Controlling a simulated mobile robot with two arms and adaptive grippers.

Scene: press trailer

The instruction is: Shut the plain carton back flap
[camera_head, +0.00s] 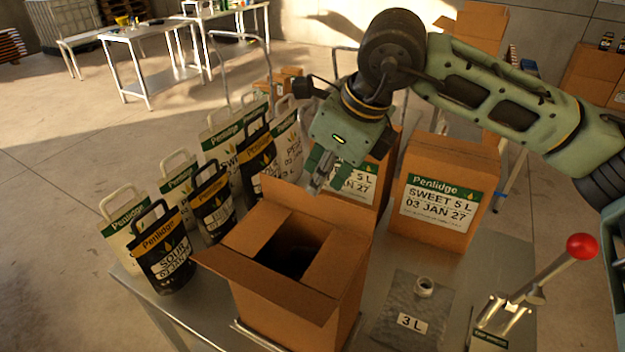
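The plain carton (297,308) stands open on the metal table in the middle of the view, with a dark gap in its top. Its back flap (325,209) stands up along the far edge. The left side flap (257,229) and right side flap (336,262) lie folded inward. The front flap (265,284) sticks outward toward me. My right gripper (318,184) points down at the back flap, its fingertips close to or overlapping the flap's top edge; I cannot tell whether they touch. Its fingers look close together, but any gap is unclear. My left gripper is not in view.
Labelled cartons (446,192) stand behind and right of the plain carton. Several Penlidge bags (163,257) crowd the left. A silver 3 L pouch (412,305) and a lever press with a red knob (581,246) are at the right. Little bare table (490,262) shows.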

